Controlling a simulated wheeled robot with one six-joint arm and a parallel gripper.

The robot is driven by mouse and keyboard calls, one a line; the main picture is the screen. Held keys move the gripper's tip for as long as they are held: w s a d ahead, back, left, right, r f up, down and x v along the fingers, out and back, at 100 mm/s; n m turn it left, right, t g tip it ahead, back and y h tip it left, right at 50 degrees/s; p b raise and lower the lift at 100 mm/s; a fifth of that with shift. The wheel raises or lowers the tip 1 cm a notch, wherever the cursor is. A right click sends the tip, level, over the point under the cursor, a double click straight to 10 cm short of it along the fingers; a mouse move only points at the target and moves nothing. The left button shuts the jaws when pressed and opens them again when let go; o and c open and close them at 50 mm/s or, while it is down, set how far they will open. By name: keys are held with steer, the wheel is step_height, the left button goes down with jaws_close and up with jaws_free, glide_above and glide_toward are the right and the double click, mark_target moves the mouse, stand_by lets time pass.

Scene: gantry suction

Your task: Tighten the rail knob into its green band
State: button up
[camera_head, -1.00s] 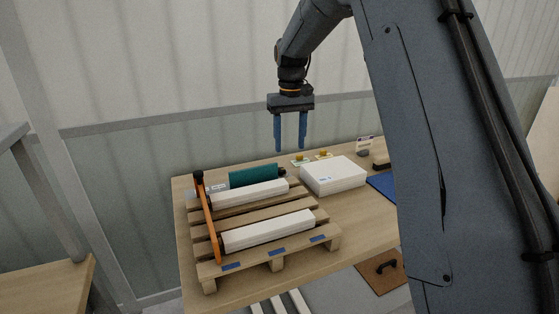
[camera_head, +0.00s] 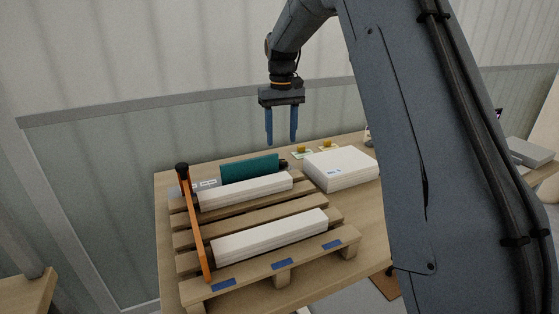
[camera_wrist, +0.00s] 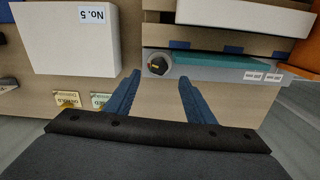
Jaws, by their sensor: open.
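A dark round knob (camera_wrist: 158,64) with an orange mark sits in a grey end piece beside a teal block (camera_wrist: 215,60) in the wrist view. It seems the likeliest rail knob; I cannot make out a green band on it. In the head view the teal block (camera_head: 250,168) lies at the back of the pallet, with a small dark end piece (camera_head: 283,163) at its right. My gripper (camera_head: 281,142) is open and empty, above and behind the pallet, fingers pointing down. In the wrist view the knob shows between the fingertips (camera_wrist: 160,78), apart from them.
Small yellow pieces (camera_head: 301,149) with labels are behind the box. A wall rises behind the table.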

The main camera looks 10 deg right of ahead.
mark_target(281, 161)
steer(key=shift+f+p, duration=0.95)
steer(key=shift+f, duration=3.05)
steer(key=c, duration=1.1)
steer(key=shift+o, duration=0.2)
